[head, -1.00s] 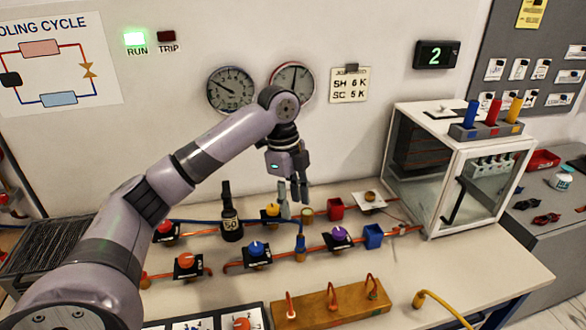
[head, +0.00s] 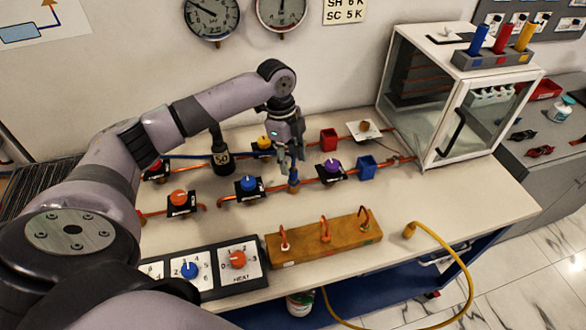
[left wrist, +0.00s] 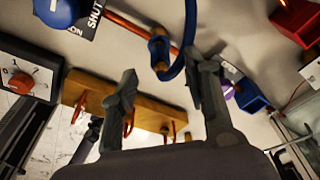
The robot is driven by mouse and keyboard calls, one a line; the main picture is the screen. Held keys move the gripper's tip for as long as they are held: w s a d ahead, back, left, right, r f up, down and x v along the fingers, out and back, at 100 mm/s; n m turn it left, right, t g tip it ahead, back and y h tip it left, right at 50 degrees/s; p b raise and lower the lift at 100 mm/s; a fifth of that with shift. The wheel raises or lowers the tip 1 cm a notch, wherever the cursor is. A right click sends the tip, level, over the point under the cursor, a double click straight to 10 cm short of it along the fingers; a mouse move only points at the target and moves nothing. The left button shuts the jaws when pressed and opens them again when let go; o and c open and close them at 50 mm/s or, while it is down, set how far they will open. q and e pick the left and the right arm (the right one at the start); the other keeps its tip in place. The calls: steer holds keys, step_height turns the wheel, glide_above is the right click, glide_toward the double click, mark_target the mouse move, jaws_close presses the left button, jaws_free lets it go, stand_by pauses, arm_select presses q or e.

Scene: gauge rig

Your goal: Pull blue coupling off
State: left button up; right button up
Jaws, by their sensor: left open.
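The blue coupling (head: 293,184) stands on the copper line in the head view, between the blue-knobbed valve (head: 248,185) and the purple-knobbed valve (head: 331,169). My left gripper (head: 289,163) is right above it, pointing down, and partly hides it and its hose. In the left wrist view the blue hose (left wrist: 187,45) curves to a brass fitting (left wrist: 157,48) on the copper pipe. The open fingers (left wrist: 165,76) show below and to either side of the hose end, with nothing held between them. My right gripper is not in view.
A wooden block with copper hooks (head: 325,240) lies in front of the line. A blue cup (head: 367,168) and a red cup (head: 328,139) stand to the right. A black weight (head: 221,158) marked 50 is to the left. A yellow hose (head: 440,244) hangs over the front edge.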

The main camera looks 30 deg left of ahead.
mark_target(293, 170)
arm_select(q)
steer(key=f, duration=0.3)
steer(key=shift+d+f, duration=0.3)
steer(key=shift+f, duration=0.55)
jaws_close()
steer(key=c, duration=0.6)
jaws_free()
jaws_close()
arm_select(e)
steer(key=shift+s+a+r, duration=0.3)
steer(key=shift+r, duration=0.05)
